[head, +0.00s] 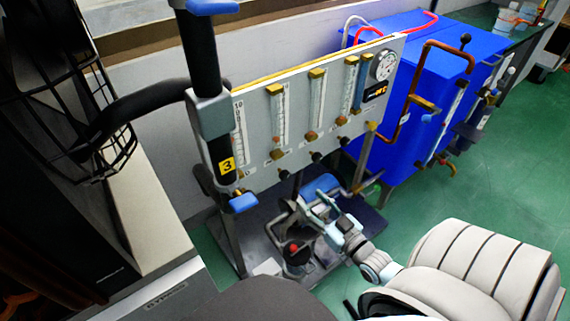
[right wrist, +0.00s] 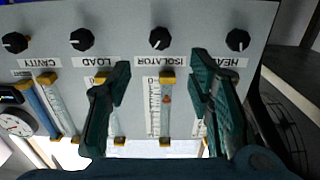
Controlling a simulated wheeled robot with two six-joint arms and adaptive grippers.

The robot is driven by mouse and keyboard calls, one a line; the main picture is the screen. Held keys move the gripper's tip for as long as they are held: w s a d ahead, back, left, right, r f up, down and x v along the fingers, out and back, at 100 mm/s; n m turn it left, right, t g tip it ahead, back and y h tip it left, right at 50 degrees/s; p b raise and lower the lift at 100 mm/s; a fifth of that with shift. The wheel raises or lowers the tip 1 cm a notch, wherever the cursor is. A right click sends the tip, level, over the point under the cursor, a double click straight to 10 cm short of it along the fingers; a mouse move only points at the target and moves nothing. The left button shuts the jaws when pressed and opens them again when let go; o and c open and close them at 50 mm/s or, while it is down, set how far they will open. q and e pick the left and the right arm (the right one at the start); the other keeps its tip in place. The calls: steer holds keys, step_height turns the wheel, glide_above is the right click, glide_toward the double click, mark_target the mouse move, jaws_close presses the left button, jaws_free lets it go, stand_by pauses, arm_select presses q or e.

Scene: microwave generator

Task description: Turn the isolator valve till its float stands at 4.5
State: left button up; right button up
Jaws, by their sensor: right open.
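The isolator valve is a black knob (right wrist: 160,38) above the ISOLATOR label in the right wrist view, where the panel appears upside down. Its flow tube (right wrist: 153,108) has a small orange float (right wrist: 166,99) near the 0 end; the exact reading is too small to tell. My right gripper (right wrist: 162,80) is open and empty, its two dark teal fingers spread either side of the isolator column. The knob lies past the fingertips, apart from them. In the head view the right gripper (head: 322,204) is low in front of the panel (head: 262,152). My left gripper is out of view.
Neighbouring black knobs, load (right wrist: 81,39) and heat-labelled (right wrist: 238,40), flank the isolator knob. A round gauge (head: 384,66) sits at the panel's right end. A blue cabinet (head: 400,100) with copper pipes stands to the right. Green floor (head: 500,170) is open beyond.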

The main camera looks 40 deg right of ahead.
mark_target(286, 177)
steer(key=w+b, duration=0.2)
steer(key=w, duration=0.3)
steer(key=w+b, duration=0.1)
steer(key=w, duration=0.3)
steer(key=shift+w+d+f+b, duration=0.15)
steer(key=shift+w+b, duration=0.9)
steer(key=shift+w, duration=0.85)
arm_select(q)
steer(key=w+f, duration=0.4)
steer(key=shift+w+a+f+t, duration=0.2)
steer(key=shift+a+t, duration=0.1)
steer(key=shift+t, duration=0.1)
arm_select(e)
steer(key=shift+r, duration=0.2)
jaws_close()
steer(key=n+p, duration=0.3)
steer(key=n, duration=0.1)
steer(key=shift+r+p, duration=0.3)
steer(key=shift+p, duration=0.05)
steer(key=shift+f+n, duration=0.2)
steer(key=shift+n, duration=0.4)
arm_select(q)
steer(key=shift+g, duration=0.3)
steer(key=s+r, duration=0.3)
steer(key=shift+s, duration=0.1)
arm_select(e)
steer(key=shift+f, duration=0.15)
